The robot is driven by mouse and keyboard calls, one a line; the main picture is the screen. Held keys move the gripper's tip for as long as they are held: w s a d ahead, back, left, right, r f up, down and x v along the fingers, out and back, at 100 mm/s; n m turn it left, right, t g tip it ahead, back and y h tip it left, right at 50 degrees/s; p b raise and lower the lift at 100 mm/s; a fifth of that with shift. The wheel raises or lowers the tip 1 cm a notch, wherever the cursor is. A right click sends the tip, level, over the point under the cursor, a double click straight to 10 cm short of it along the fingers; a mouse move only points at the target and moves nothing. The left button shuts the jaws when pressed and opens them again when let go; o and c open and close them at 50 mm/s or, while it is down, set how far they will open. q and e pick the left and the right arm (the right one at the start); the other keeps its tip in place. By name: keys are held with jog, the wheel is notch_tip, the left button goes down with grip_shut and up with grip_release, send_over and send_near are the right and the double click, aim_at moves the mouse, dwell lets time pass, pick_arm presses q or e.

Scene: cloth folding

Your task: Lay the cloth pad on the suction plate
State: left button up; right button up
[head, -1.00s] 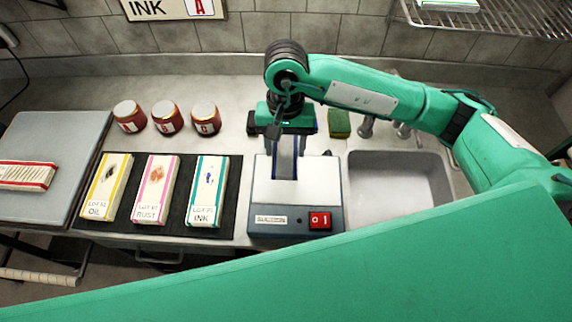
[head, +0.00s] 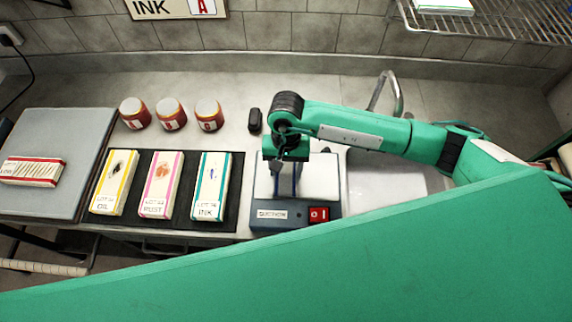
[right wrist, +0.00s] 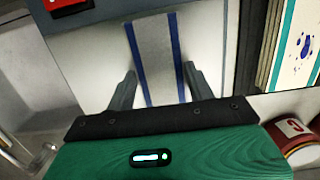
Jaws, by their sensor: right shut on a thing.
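The cloth pad (right wrist: 155,50) is a pale grey strip with blue edges in the right wrist view. It lies between the fingers of my right gripper (right wrist: 158,82), which is shut on it. The suction plate (head: 321,176) is the white top of a blue-grey unit with a "SUCTION" label and a red switch. In the head view my right gripper (head: 286,183) points down over the plate's left part. The pad is mostly hidden there by the gripper. The white plate also shows in the wrist view (right wrist: 90,60). I cannot tell whether the pad touches it. My left gripper is not in view.
Left of the unit, a black mat (head: 234,190) holds three labelled boxes. Three red jars (head: 171,115) stand behind them. A grey board (head: 60,130) with a red-and-white pack is at the far left. A sink (head: 395,195) with a tap lies right.

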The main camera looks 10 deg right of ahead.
aim_at(286, 165)
jog(key=shift+f+b, duration=0.2)
jog(key=shift+b, duration=0.1)
jog(key=o, duration=1)
jog(key=shift+r, duration=0.1)
jog(key=shift+r+p, duration=0.2)
jog(key=shift+p, duration=0.2)
jog(key=shift+w+r+b, duration=0.15)
jog(key=shift+r+b, duration=0.1)
jog(key=shift+b, duration=0.1)
notch_tip(286, 165, up, 11)
jog(key=w+b, duration=0.1)
jog(key=b, duration=0.3)
jog(key=shift+w+d+r, duration=0.15)
jog(key=shift+w+d, duration=0.1)
